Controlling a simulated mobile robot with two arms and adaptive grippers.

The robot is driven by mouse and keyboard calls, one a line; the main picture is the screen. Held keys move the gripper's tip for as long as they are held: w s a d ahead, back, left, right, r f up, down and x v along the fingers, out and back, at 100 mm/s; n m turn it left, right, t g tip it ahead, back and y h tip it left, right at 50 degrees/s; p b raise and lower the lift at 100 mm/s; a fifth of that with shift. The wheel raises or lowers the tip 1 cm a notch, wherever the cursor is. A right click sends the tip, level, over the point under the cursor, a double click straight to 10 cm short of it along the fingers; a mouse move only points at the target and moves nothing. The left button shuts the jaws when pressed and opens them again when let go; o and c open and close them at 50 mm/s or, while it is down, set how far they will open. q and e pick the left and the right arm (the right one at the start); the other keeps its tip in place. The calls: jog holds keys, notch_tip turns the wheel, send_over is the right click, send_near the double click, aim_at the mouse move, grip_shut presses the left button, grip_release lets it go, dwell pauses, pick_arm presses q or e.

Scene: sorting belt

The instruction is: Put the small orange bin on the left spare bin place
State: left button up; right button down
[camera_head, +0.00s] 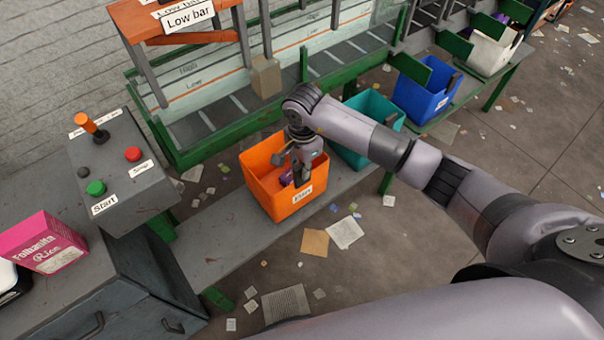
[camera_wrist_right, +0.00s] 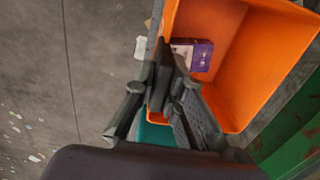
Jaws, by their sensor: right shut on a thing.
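The small orange bin (camera_head: 285,207) is upright at the green-legged grey bench, left of the teal bin. It also shows in the right wrist view (camera_wrist_right: 272,62). A purple box (camera_wrist_right: 192,54) lies inside it. My right gripper (camera_head: 301,172) reaches down at the bin's right side. In the right wrist view its fingers (camera_wrist_right: 168,88) are shut on the bin's wall, partly hiding it. Whether the bin rests on the bench or hangs just above it, I cannot tell. A bare stretch of bench (camera_head: 213,240) lies left of the bin. My left gripper is not in view.
The teal bin (camera_head: 371,106) stands close on the right, with a blue bin (camera_head: 420,100) and a white bin (camera_head: 488,52) beyond. A control box (camera_head: 125,170) with buttons and a lever stands left. The green-framed belt (camera_head: 190,140) runs behind. Papers litter the floor.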

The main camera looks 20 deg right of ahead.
jog(key=shift+w+f+p, duration=0.1)
jog(key=shift+f+p, duration=0.2)
jog(key=shift+f, duration=1.45)
jog(key=c, duration=1.7)
grip_release()
jog(key=shift+o, duration=0.2)
notch_tip(320, 180, up, 12)
jog(key=shift+b, duration=0.7)
